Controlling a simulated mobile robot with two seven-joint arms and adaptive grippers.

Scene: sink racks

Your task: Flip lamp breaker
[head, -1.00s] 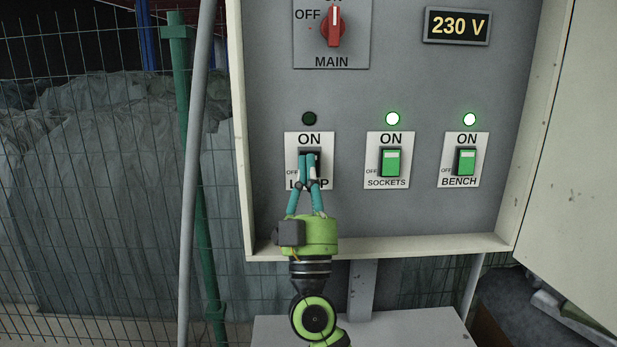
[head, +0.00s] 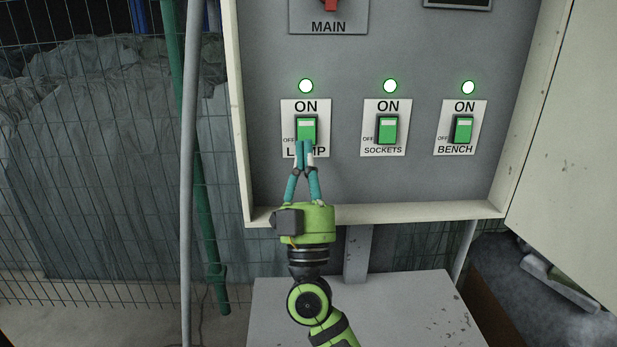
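The lamp breaker (head: 306,127) is in the head view, left of the sockets and bench breakers. Its rocker shows green and the lamp light (head: 306,86) above it glows white-green. My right gripper (head: 304,147) is shut and empty, with its teal fingertips together over the lower edge of the lamp rocker and the LAMP label. I cannot tell whether the tips touch the rocker. The fingertips hide the middle of the label. My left gripper is not in view.
The sockets breaker (head: 387,130) and bench breaker (head: 463,130) are green with lit lights. The red main switch (head: 331,5) is cut off at the top. The cabinet's lower lip (head: 420,212) juts out beneath the breakers. An open door (head: 570,130) stands at right; wire fence is at left.

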